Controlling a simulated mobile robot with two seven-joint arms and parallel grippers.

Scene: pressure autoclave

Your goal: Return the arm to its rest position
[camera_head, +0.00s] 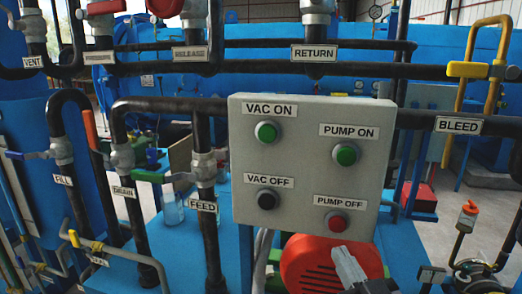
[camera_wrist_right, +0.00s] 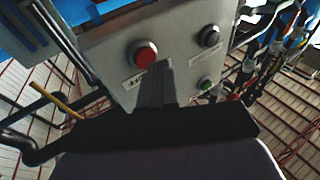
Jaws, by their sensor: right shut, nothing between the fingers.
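My right gripper (camera_head: 348,264) shows at the bottom of the head view, just below the grey control panel (camera_head: 300,170). Its fingers are shut and empty. In the right wrist view the shut fingers (camera_wrist_right: 158,80) point toward the panel, with their tips overlapping the area beside the red PUMP OFF button (camera_wrist_right: 145,54). In the head view the red button (camera_head: 337,223) sits above the fingertips, and I see a gap between them. The panel also carries a green PUMP ON button (camera_head: 345,154), a green VAC ON button (camera_head: 266,132) and a black VAC OFF button (camera_head: 267,199). My left gripper is not in view.
Black pipes with FEED (camera_head: 203,206), DRAIN and FILL labels stand left of the panel. A RETURN pipe (camera_head: 314,53) runs above it. A red round housing (camera_head: 310,262) is below the panel, close to my right gripper. A BLEED pipe (camera_head: 459,125) and yellow pipe are at the right.

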